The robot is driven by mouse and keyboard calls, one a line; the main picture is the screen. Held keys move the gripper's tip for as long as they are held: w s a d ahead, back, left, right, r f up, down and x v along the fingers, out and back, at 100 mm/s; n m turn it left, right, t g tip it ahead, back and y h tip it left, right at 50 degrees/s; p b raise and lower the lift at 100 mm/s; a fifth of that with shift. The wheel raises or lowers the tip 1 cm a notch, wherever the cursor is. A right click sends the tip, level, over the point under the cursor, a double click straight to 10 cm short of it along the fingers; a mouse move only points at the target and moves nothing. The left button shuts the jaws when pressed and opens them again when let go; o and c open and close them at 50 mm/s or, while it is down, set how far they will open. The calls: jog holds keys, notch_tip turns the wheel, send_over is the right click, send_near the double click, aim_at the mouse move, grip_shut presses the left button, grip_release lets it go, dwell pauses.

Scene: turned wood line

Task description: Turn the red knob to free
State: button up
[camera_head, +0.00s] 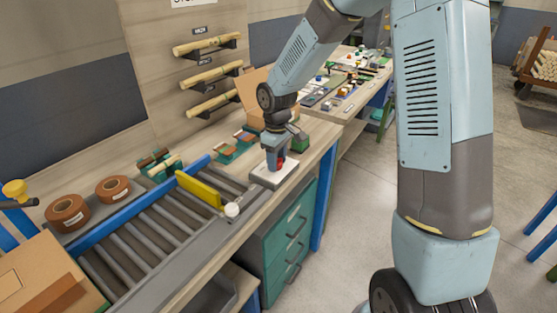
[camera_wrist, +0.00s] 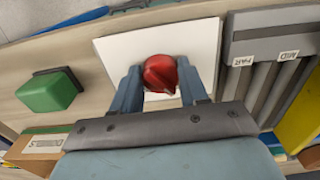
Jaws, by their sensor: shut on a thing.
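The red knob (camera_wrist: 160,73) sits on a pale square plate (camera_wrist: 116,49) in the wrist view. A ridge crosses its face. My gripper (camera_wrist: 159,82) has its two blue fingers on either side of the knob and is shut on it. In the head view my gripper (camera_head: 275,158) points down over the plate (camera_head: 261,175) at the near edge of the bench, and only a little of the red knob (camera_head: 281,161) shows between the fingers. No mark for the free position is readable in either view.
Teal drawers (camera_head: 289,242) are below the bench.

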jog(key=shift+n, duration=0.6)
jog(key=o, duration=1.1)
jog(key=shift+c, duration=0.2)
jog(key=shift+r, duration=0.1)
notch_tip(320, 180, up, 14)
jog(key=shift+f, duration=0.2)
jog(key=s+d+r+m+t, duration=0.3)
jog(key=s+d+r+m, duration=0.2)
jog(key=s+d+r, duration=0.5)
jog(key=s+d+m+t, duration=0.1)
jog(key=s+d+m, duration=0.2)
jog(key=s, duration=0.4)
jog(key=s+d+r+m+t, duration=0.1)
jog(key=s+d+m, duration=0.2)
jog(key=s+d, duration=0.3)
jog(key=s, duration=0.2)
jog(key=shift+s+r+m+t, duration=0.2)
jog(key=shift+s+m+t, duration=0.1)
jog(key=shift+m, duration=0.1)
